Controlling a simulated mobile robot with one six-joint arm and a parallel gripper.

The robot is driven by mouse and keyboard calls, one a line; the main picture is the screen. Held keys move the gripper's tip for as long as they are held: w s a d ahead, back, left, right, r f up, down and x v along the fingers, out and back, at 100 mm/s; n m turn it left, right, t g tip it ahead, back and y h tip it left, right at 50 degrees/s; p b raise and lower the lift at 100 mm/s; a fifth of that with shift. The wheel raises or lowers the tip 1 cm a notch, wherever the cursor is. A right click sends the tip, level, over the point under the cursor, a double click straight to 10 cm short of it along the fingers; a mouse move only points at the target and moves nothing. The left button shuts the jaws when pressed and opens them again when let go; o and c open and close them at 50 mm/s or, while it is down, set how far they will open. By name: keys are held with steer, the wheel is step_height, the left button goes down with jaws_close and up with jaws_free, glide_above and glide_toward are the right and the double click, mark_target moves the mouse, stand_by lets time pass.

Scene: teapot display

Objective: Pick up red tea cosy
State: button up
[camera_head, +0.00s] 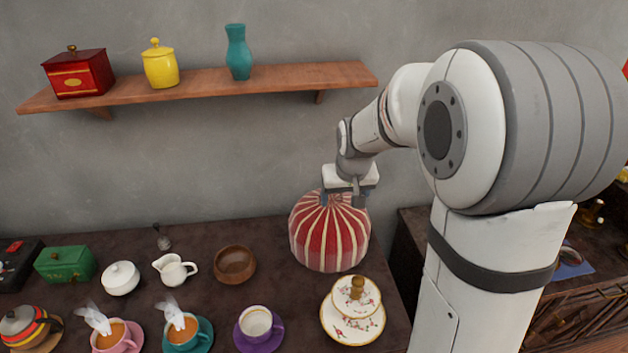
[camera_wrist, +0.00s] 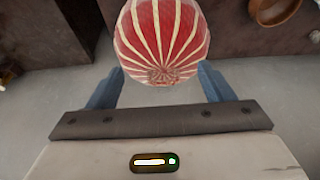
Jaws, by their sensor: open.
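The red tea cosy (camera_head: 329,237) with cream stripes stands upright at the right back of the dark table (camera_head: 215,318). My gripper (camera_head: 345,198) is over the top of the cosy in the head view, fingers pointing down. In the wrist view the cosy (camera_wrist: 162,36) shows between and beyond the two blue fingers of my gripper (camera_wrist: 160,82). The fingers are spread apart, and I see no firm contact with the cosy. Whether a fingertip touches the top cannot be told.
A tiered floral stand (camera_head: 352,322) is just in front of the cosy, and a wooden bowl (camera_head: 235,264) is to its left. A shelf (camera_head: 205,86) holding a yellow jar (camera_head: 160,66) and teal vase (camera_head: 238,54) is on the wall behind. A dark cabinet (camera_head: 415,232) stands right.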

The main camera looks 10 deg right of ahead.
steer(key=p, duration=0.3)
glide_above(330, 218)
steer(key=w+d, duration=0.1)
steer(key=w, duration=0.1)
step_height(330, 218, down, 4)
steer(key=shift+t, duration=0.4)
steer(key=shift+w+p+x, duration=0.15)
steer(key=shift+p+x, duration=0.6)
steer(key=shift+x, duration=1.3)
steer(key=shift+w+p+x, duration=0.15)
steer(key=shift+p+x, duration=0.6)
steer(key=shift+x, duration=1.3)
steer(key=shift+r, duration=0.1)
steer(key=c, duration=1.2)
